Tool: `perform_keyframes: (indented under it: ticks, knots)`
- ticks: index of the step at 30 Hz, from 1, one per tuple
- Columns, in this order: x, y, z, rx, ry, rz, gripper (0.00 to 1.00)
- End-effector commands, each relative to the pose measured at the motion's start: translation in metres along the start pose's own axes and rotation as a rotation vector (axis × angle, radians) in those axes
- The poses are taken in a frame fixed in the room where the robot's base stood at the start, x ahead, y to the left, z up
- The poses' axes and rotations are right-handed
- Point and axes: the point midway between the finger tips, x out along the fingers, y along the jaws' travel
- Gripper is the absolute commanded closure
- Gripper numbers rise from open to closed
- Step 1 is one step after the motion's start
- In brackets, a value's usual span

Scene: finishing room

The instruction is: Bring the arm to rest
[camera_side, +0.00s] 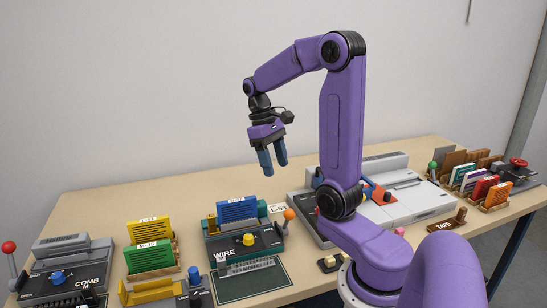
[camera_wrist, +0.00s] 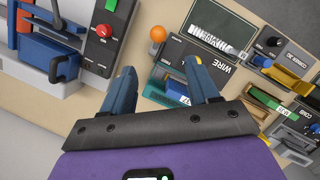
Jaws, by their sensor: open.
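My purple arm stands raised over the bench in the side view, bent at the elbow. My gripper (camera_side: 273,162) points down with its blue fingers apart and nothing between them. It hangs in the air above the wire binding machine (camera_side: 240,243), clear of the bench.
The comb machine (camera_side: 62,273) and card holders stand at left. A light grey machine (camera_side: 420,200) is behind my arm. Racks of colored cards (camera_side: 478,186) and a red-button box (camera_side: 517,170) are at right. A dark mat (camera_side: 250,280) lies in front. The air around my gripper is free.

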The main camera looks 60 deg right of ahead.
Motion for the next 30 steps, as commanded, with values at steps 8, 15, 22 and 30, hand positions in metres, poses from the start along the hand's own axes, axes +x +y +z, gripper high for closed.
perform_keyframes:
  ticks: [8, 15, 22, 30]
  knots:
    - [-0.012, 0.000, 0.000, 0.000, 0.000, 0.000, 0.40]
    - [-0.011, 0.000, 0.000, 0.000, 0.000, 0.000, 0.40]
    - [-0.011, -0.006, 0.000, -0.023, 0.006, 0.008, 0.40]
    - [-0.002, -0.052, 0.000, -0.219, 0.059, 0.065, 0.40]
